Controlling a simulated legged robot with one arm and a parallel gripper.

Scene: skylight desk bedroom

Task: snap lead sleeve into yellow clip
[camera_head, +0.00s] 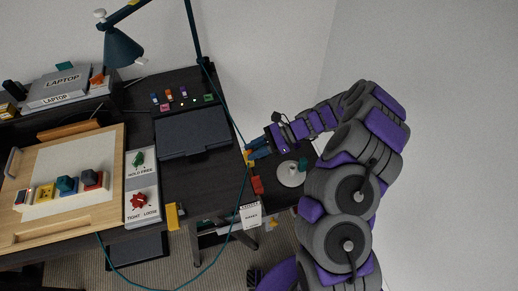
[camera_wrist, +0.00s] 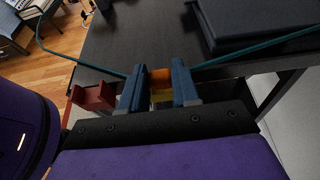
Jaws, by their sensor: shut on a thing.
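My gripper (camera_wrist: 160,88) is shut on the orange lead sleeve (camera_wrist: 160,76), which sits between its two blue fingers. In the head view my gripper (camera_head: 256,150) is at the desk's right edge. The teal lead (camera_wrist: 235,57) runs out from both sides of the fingers. A yellow piece, seemingly the yellow clip (camera_wrist: 161,97), shows between the fingers just below the sleeve. Whether the sleeve is inside it or only above it I cannot tell, as the fingers hide the sides. A red clip (camera_wrist: 95,96) stands beside the left finger and also shows in the head view (camera_head: 257,185).
Another yellow piece (camera_head: 173,216) is at the desk's front edge. The closed dark laptop (camera_head: 193,133) lies on the desk behind my gripper. A teal lamp (camera_head: 122,47) stands at the back.

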